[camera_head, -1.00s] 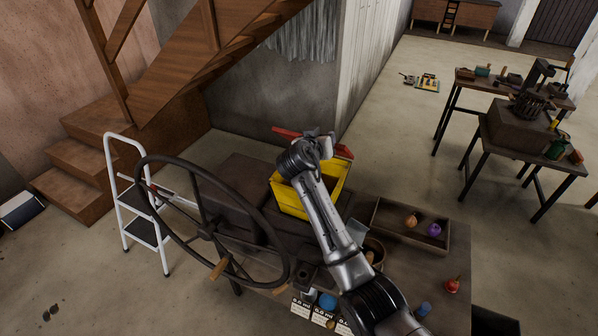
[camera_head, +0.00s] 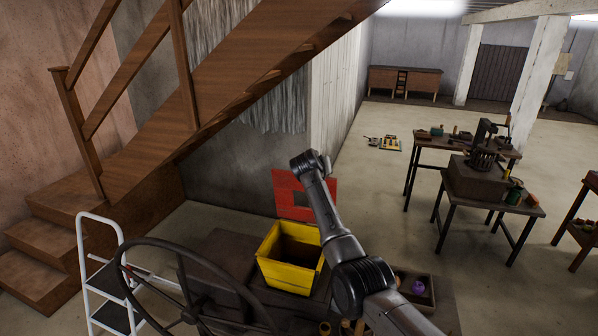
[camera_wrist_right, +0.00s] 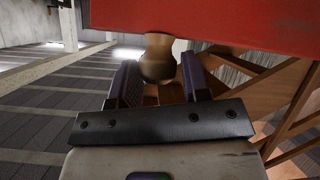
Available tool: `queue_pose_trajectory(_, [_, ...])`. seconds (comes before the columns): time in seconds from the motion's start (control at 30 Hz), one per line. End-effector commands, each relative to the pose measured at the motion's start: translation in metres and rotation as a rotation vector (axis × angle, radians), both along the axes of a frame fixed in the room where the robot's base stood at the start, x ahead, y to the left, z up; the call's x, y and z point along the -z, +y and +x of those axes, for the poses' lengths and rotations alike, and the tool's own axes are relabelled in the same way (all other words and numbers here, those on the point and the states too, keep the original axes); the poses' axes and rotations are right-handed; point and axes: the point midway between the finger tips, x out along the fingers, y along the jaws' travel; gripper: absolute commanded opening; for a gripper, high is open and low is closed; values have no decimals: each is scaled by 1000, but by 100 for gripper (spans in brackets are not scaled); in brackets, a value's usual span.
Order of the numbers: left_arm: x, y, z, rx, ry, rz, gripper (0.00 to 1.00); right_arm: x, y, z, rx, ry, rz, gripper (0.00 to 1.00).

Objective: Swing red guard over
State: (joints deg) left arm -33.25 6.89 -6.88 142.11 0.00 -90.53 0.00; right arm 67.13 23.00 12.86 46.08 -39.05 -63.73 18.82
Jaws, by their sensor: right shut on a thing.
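The red guard (camera_head: 288,207) stands up steeply behind the yellow bin (camera_head: 290,277) in the head view, with a dark square patch in its middle. Its red face fills the top of the right wrist view (camera_wrist_right: 210,22). My right gripper (camera_wrist_right: 158,72) is shut on a rounded tan knob (camera_wrist_right: 157,62) beside the red face. In the head view my right wrist is in front of the guard's right side, and the fingers are hidden. The bin's open top shows a dark inside. My left gripper is not in view.
A large dark handwheel (camera_head: 190,314) stands left of the bin, with a white step ladder (camera_head: 82,262) beyond it. A wooden staircase (camera_head: 200,110) slopes above. A tray with a purple thing (camera_head: 417,287) lies right of my arm. Open floor lies behind.

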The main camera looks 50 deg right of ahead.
Motion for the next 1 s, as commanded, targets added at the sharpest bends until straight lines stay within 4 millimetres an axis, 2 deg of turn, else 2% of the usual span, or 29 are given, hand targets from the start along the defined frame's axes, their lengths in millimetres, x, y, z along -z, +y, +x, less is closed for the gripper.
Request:
queue_pose_trajectory(0.03, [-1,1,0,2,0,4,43,6,-10,-5,8,14,7,0])
queue_pose_trajectory(0.1, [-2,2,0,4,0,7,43,7,-14,-6,11,17,12,0])
queue_pose_trajectory(0.5, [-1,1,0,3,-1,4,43,9,-17,-8,15,21,16,0])
queue_pose_trajectory(0.53, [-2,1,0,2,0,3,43,9,-18,-8,15,21,16,43])
queue_pose_trajectory(0.7, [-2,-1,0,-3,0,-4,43,8,-17,-8,15,19,16,59])
queue_pose_trajectory(1.0, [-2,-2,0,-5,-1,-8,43,6,-14,-6,11,15,16,60])
